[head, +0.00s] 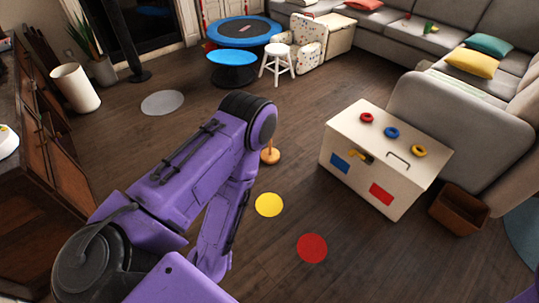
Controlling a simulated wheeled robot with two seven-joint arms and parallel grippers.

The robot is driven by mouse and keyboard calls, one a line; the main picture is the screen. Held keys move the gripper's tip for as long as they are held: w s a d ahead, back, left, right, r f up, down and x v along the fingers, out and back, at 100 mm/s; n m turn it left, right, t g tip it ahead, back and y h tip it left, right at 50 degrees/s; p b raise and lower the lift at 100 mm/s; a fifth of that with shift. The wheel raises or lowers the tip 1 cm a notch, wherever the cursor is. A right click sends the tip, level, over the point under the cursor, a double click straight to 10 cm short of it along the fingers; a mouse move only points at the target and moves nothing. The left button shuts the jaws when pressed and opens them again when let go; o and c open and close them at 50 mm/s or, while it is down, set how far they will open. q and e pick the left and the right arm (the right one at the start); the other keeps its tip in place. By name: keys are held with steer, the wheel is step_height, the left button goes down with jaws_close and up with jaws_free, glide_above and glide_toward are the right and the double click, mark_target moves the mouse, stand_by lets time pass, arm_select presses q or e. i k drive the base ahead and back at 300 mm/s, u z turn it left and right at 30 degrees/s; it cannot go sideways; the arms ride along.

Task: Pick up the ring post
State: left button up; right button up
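The ring post (270,155) is a light wooden peg on a round base, standing on the dark wood floor in the middle of the head view. Its upper part is hidden behind my purple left arm. The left arm reaches in from the lower left and bends at a dark elbow joint just left of the post. My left gripper is not visible. Only a small purple piece shows at the bottom right corner, and my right gripper is not visible.
A white box (345,182) with red, blue and yellow rings on top stands right of the post. A brown bin (459,207) is beside it. Yellow (269,205) and red (312,248) discs lie flat on the floor.

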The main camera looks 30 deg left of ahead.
mark_target(271, 156)
steer(key=z, duration=0.05)
steer(key=k, duration=1.1)
steer(key=u, duration=1.2)
steer(key=i, duration=0.9)
steer(key=u, duration=0.7)
steer(key=i, duration=1.95)
steer(key=z, duration=1.5)
steer(key=i, duration=0.7)
steer(key=z, duration=0.8)
steer(key=i, duration=0.5)
